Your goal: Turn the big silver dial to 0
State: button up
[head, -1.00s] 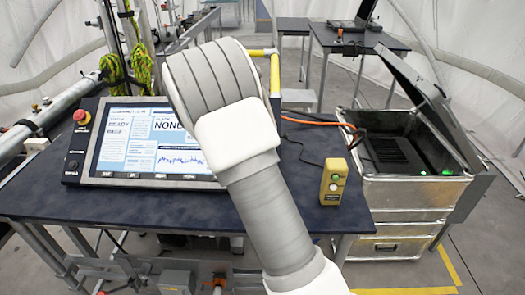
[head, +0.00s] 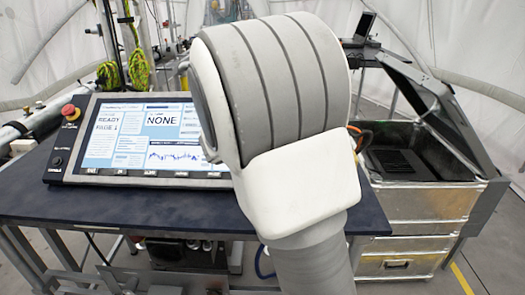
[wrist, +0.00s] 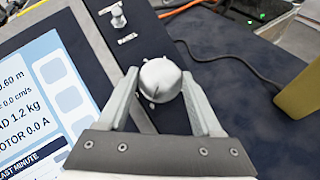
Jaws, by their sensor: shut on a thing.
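The big silver dial (wrist: 160,78) sits on the dark panel beside the screen in the wrist view. Tick marks surround it, but I cannot read any numbers or its setting. My gripper (wrist: 160,84) has one finger on each side of the dial and is shut on it. In the head view my arm hides both the gripper and the dial. The screen (head: 150,140) reads READY, PAGE 1 and NONE in the head view. It also shows at the left of the wrist view (wrist: 35,100).
A small silver knob (wrist: 117,15) stands on the panel beyond the dial. A red button (head: 69,111) is left of the screen. An open metal case (head: 415,200) stands at right.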

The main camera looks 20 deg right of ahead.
jog(key=shift+f+n+t+b, duration=0.1)
jog(key=shift+n+t+b, duration=0.3)
jog(key=shift+n+b, duration=0.3)
jog(key=shift+n, duration=0.3)
jog(key=o, duration=1.4)
jog(key=shift+y, duration=0.3)
jog(key=shift+c, duration=0.2)
jog(key=p+v, duration=0.2)
jog(key=v, duration=1.5)
jog(key=shift+s+p, duration=0.3)
jog(key=shift+p, duration=0.05)
jog(key=shift+a, duration=0.1)
